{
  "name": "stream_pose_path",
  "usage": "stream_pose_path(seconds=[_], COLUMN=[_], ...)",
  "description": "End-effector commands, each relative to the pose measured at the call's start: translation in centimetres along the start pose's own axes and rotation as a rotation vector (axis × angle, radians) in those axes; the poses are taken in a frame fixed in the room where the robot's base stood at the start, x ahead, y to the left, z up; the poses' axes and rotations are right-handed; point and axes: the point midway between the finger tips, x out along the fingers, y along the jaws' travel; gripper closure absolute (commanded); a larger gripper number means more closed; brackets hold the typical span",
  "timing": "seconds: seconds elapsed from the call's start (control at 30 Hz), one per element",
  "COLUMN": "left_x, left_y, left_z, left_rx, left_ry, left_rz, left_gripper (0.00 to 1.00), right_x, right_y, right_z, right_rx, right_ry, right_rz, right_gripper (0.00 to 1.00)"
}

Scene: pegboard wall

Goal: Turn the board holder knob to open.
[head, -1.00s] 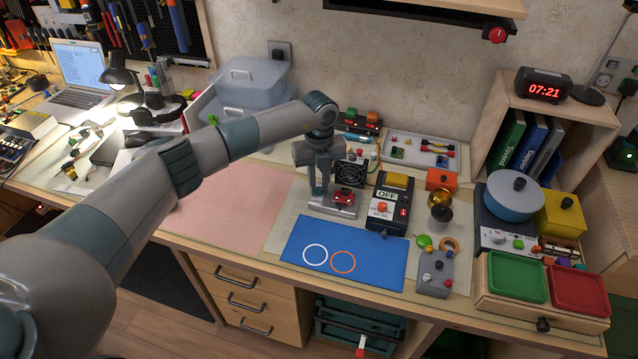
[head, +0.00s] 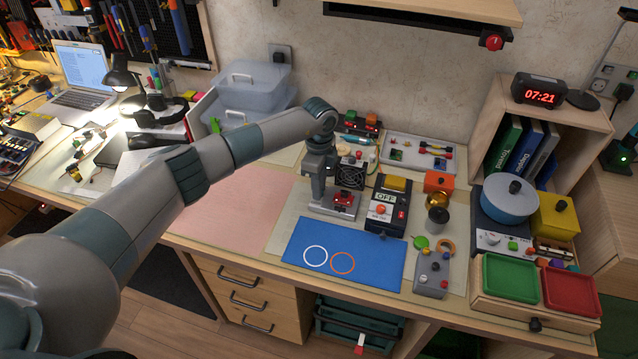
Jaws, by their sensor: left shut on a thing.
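The board holder (head: 331,212) is a grey base with a red part (head: 343,199) on it. It sits on the beige mat behind the blue mat. My left gripper (head: 317,200) points down at the holder's left end. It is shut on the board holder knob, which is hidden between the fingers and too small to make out. The red part beside the gripper stays uncovered. My right gripper is not in the head view.
A black box with an OFF label (head: 389,204) stands close to the right of the holder. A black fan (head: 350,173) stands behind it. The blue mat (head: 380,262) in front and the pink mat (head: 240,212) at left are clear.

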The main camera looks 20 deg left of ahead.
Motion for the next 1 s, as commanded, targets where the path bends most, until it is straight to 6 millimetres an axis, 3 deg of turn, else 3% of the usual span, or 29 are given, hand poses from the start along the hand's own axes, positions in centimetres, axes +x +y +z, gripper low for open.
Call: stream_pose_path(seconds=[0.07, 0.4, 1.0], left_x=[-0.3, -0.2, -0.1], left_y=[0.0, -0.1, -0.1], left_z=[0.1, 0.0, 0.0], left_rx=[-0.068, -0.283, -0.342], left_ry=[-0.001, 0.001, 0.001], left_rz=[0.0, -0.002, -0.003], left_gripper=[1.0, 1.0, 1.0], right_x=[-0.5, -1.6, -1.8], right_y=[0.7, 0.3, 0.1], right_z=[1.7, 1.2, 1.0], right_rx=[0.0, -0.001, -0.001], right_ry=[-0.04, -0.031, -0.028], right_rz=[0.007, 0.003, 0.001], right_gripper=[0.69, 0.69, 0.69])
